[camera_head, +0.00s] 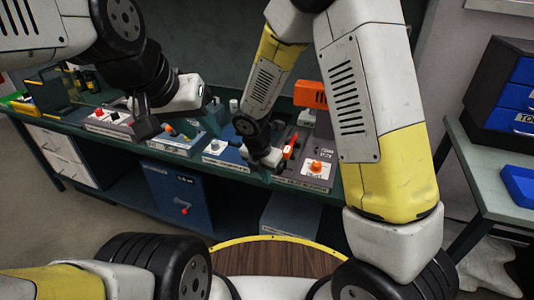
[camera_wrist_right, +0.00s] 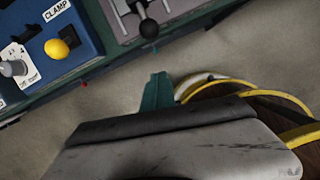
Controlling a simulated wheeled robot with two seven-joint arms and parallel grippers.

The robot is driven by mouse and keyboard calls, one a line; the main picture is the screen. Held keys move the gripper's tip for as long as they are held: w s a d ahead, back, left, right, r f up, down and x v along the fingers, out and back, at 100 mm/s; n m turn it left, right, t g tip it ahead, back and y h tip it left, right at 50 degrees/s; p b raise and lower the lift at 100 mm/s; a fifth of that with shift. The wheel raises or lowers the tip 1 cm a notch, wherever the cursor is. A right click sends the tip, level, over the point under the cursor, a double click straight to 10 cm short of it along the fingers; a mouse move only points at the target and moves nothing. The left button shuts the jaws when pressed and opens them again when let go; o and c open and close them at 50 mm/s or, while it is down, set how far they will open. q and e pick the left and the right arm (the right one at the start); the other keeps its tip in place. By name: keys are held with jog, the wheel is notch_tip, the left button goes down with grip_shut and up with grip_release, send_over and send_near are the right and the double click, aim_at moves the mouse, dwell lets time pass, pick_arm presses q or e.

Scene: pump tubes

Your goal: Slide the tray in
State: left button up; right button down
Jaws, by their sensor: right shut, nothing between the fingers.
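A row of machine modules stands on the green workbench (camera_head: 130,143); I cannot tell which part is the tray. My right gripper (camera_head: 273,165) is low over the front of the bench, beside the grey module with an orange knob (camera_head: 315,168). In the right wrist view its teal fingertips (camera_wrist_right: 158,92) are together and empty, apart from the blue clamp box (camera_wrist_right: 85,25) and the black-ball lever (camera_wrist_right: 148,28). My left gripper (camera_head: 146,125) hangs dark over the modules at the left; its fingers are not clear.
A blue cabinet (camera_head: 178,198) stands under the bench. A side table (camera_head: 480,160) at the right holds a drawer unit (camera_head: 503,88) and a blue bin (camera_head: 519,186). A round wooden top with a yellow rim (camera_head: 275,258) is in front. An orange machine part (camera_head: 311,94) stands at the back.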

jog(key=shift+w+d+f, duration=0.4)
jog(key=shift+w, duration=0.3)
jog(key=shift+w+d+f, duration=0.35)
jog(key=shift+w, duration=0.3)
jog(key=shift+w+d+f, duration=0.4)
jog(key=shift+w, duration=0.3)
